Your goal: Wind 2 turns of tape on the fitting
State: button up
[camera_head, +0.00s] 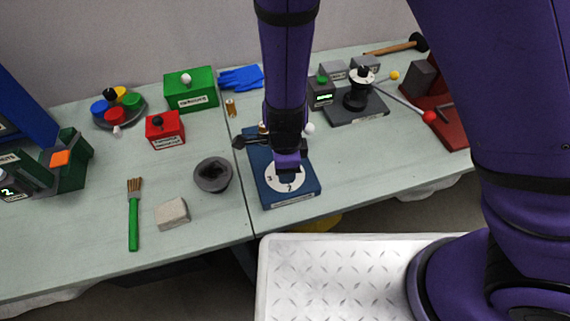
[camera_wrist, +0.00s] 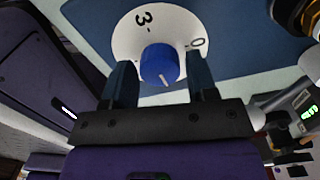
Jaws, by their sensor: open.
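The blue tape station (camera_head: 306,194) stands near the table's front edge, with a white dial (camera_head: 271,181) on its top. In the wrist view the dial (camera_wrist: 125,40) shows a 3 and a 0. A blue knob (camera_wrist: 158,60) with a white pointer line sits at its centre. My gripper (camera_head: 289,170) is open over the dial, its fingers on either side of the knob; I cannot tell whether they touch it. A brass-coloured part, perhaps the fitting, shows at the wrist view's upper right (camera_wrist: 291,14). My arm hides much of the station's back.
Left of the station are a dark grey bowl (camera_head: 212,183), a grey block (camera_head: 172,214) and a green-handled brush (camera_head: 133,222). Red (camera_head: 165,138) and green (camera_head: 190,96) boxes stand behind. A dark stand with a red-ended lever (camera_head: 429,117) is at the right.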

jog(key=n, duration=0.4)
jog(key=shift+n, duration=0.3)
jog(key=n, duration=0.3)
jog(key=shift+n, duration=0.4)
jog(key=n, duration=0.3)
jog(key=shift+n, duration=0.4)
jog(key=n, duration=0.3)
jog(key=shift+n, duration=0.3)
jog(key=c, duration=0.8)
jog(key=m, duration=0.3)
jog(key=shift+m, duration=0.3)
